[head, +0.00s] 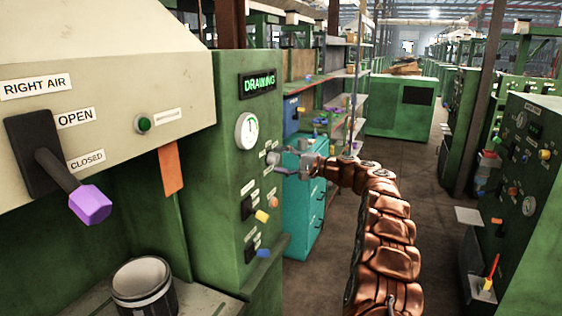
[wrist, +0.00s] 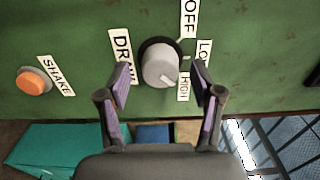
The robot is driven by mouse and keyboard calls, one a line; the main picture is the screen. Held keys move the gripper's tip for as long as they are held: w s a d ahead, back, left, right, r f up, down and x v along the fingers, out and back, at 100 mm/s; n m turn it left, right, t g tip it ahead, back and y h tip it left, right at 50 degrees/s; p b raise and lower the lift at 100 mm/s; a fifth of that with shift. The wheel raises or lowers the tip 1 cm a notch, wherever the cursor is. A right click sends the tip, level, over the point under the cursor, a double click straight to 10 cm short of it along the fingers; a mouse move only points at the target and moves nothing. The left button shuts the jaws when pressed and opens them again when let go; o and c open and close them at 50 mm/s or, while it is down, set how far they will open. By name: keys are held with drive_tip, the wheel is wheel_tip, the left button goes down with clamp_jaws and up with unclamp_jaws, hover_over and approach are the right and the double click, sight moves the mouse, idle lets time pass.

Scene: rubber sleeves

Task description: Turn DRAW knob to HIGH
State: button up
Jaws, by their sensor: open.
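The grey round DRAW knob (wrist: 160,66) sits on the green panel in the wrist view. The DRAW label (wrist: 122,58) is at its left; the OFF label (wrist: 189,17), LO label (wrist: 203,51) and HIGH label (wrist: 184,87) are at its right. A pale mark on the knob's lower right edge faces the HIGH label. My gripper (wrist: 161,78) is open, its purple-lined fingers on either side of the knob with visible gaps. In the head view, my gripper (head: 276,161) is at the green panel below the gauge, and covers much of the knob there.
The orange SHAKE button (wrist: 33,81) is left of the knob in the wrist view. In the head view, a purple-ended lever (head: 88,203) stands out at the left. A yellow-ended switch (head: 262,216) and a blue-ended switch (head: 263,253) protrude below my gripper. A teal cabinet (head: 302,215) stands beyond.

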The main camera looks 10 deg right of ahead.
drive_tip(key=v, duration=1.2)
idle(0.3)
